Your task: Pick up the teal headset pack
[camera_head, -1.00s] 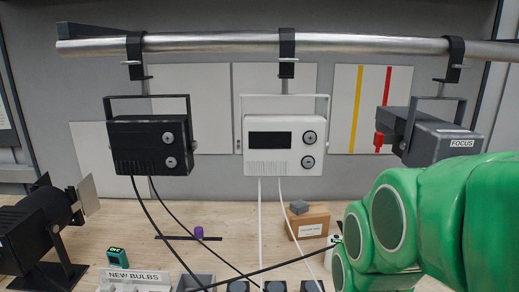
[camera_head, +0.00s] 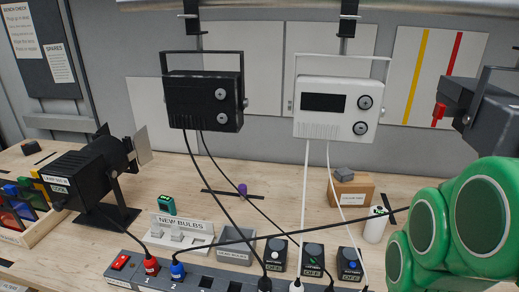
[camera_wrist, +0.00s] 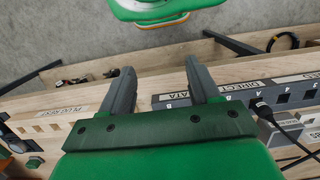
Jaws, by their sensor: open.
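A small teal pack (camera_head: 166,205) with a dark face and a lit green readout stands on the wooden bench in the head view. It is behind the white NEW BULBS holder (camera_head: 178,232) and right of the black lamp. My green arm fills the lower right of the head view, and its gripper is out of that frame. In the wrist view my gripper (camera_wrist: 160,80) is open, with two grey fingers apart and nothing between them. It is over the bench edge near a labelled panel. I cannot make out the teal pack for certain in the wrist view.
A black lamp (camera_head: 85,178) stands left of the pack. Black (camera_head: 203,98) and white (camera_head: 331,106) units hang above, their cables crossing the bench. A socket strip (camera_head: 205,281) runs along the front. A purple knob (camera_head: 242,189) and cardboard box (camera_head: 352,190) are farther right.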

